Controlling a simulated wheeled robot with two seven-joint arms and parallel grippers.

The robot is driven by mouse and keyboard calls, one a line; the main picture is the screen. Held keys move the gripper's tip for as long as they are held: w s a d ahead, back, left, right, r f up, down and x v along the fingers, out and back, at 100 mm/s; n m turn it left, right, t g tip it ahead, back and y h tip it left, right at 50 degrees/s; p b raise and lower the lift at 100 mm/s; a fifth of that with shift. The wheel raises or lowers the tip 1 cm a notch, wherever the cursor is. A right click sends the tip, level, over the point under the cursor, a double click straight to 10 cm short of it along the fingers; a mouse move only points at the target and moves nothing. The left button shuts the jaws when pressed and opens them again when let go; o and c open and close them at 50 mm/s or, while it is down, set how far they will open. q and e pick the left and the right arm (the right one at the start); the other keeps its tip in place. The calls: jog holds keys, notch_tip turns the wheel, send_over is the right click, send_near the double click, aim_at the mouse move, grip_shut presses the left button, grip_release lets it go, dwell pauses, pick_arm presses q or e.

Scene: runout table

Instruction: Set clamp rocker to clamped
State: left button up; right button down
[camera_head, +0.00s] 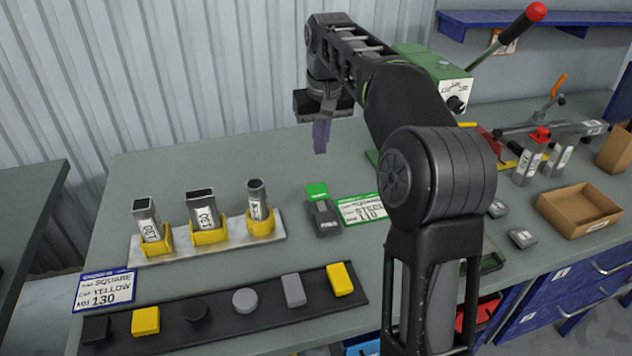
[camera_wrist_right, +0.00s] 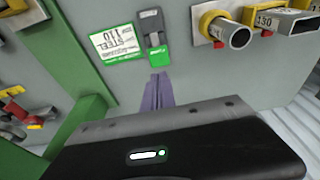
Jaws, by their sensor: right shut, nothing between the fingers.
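A small dark grey rocker unit (camera_head: 325,216) with a green end sits on the grey table, beside a green-edged card. I take it for the clamp rocker. Its green end is on the far side and its grey end on the near side; its small lettering is unreadable. In the right wrist view the rocker (camera_wrist_right: 155,38) shows with its green end toward my fingers. My right gripper (camera_head: 321,138) has its purple fingers pointing down, shut and empty, above and beyond the rocker. The fingers (camera_wrist_right: 158,90) look apart from it. My left gripper is out of view.
The card (camera_head: 358,208) lies right of the rocker. A pale rack (camera_head: 180,252) with capped tubes stands left; a dark strip (camera_head: 220,318) with several caps lies in front. A green machine (camera_head: 430,65) with a red-knobbed lever stands behind my arm. A cardboard box (camera_head: 580,212) stands right.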

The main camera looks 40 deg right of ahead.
aim_at(315, 187)
jog(key=f, duration=0.4)
jog(key=w+f, duration=0.1)
jog(key=f, duration=0.3)
jog(key=w+d+f, duration=0.1)
jog(key=f, duration=0.4)
jog(key=shift+w+f+p, duration=0.1)
jog(key=shift+w+p, duration=0.1)
jog(key=shift+p, duration=0.2)
jog(key=shift+p, duration=0.35)
jog(key=p, duration=0.2)
jog(key=shift+w+r+g+p, duration=0.1)
jog(key=shift+r+g+p, duration=0.2)
jog(key=shift+g, duration=0.1)
jog(key=shift+w+d+f+y, duration=0.15)
jog(key=shift+w+f, duration=0.2)
jog(key=shift+f, duration=0.3)
jog(key=shift+w+d+f+y, duration=0.15)
jog(key=shift+w+f, duration=0.2)
jog(key=shift+f, duration=0.4)
jog(key=shift+a, duration=0.1)
